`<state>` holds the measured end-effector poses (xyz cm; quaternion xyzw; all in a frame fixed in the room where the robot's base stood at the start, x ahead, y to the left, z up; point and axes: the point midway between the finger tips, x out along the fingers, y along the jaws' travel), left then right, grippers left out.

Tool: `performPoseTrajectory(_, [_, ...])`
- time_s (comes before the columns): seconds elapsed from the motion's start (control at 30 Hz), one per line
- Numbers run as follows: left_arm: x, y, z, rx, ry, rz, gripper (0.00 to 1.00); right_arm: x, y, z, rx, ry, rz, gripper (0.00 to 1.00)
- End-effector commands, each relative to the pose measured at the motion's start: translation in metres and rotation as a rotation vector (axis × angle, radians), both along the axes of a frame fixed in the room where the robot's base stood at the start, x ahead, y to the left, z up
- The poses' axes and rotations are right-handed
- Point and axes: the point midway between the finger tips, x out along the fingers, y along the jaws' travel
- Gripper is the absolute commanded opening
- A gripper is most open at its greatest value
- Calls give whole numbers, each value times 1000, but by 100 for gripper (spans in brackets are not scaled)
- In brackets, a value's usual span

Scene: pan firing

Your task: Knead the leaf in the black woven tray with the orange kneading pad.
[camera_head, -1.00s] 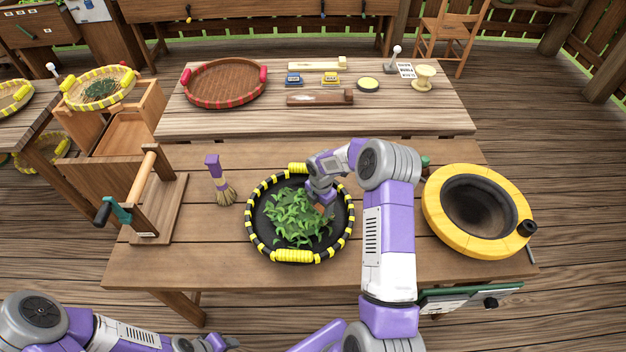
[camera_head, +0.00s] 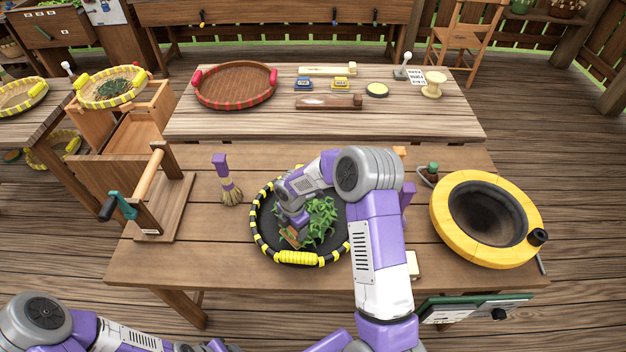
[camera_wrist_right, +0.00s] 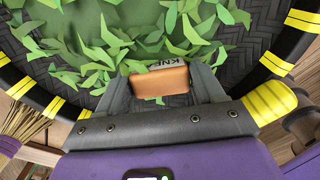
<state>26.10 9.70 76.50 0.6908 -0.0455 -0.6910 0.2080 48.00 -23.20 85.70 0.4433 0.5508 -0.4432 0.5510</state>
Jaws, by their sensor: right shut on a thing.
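The black woven tray (camera_head: 297,258) with yellow-and-black rim sits on the front table. Green leaves (camera_head: 322,216) are heaped in its middle and right. My right gripper (camera_head: 293,229) is low inside the tray, at the left and near side of the heap. It is shut on the orange kneading pad (camera_head: 291,237), which shows clearly between the fingers in the right wrist view (camera_wrist_right: 158,83) with leaves just beyond it. Whether the pad presses on the tray floor is hard to tell. My left gripper (camera_head: 216,346) is at the bottom edge, partly cut off, away from the tray.
A brush (camera_head: 227,182) stands left of the tray and a wooden crank stand (camera_head: 150,205) farther left. A yellow-rimmed pan (camera_head: 447,225) is at the right. The back table holds a red-handled basket (camera_head: 235,86) and small items.

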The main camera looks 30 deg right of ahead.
Motion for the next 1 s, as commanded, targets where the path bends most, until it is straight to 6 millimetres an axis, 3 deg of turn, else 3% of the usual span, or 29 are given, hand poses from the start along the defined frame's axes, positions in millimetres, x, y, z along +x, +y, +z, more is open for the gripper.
performPoseTrajectory(0.1, [0,0,16,0,0,0,43,0,2,30,1,-3,1,0])
performPoseTrajectory(0.43, [0,0,49,0,0,0,43,0,2,72,1,-1,3,0])
performPoseTrajectory(1.0, [0,0,56,0,0,0,43,0,2,84,0,0,3,0])
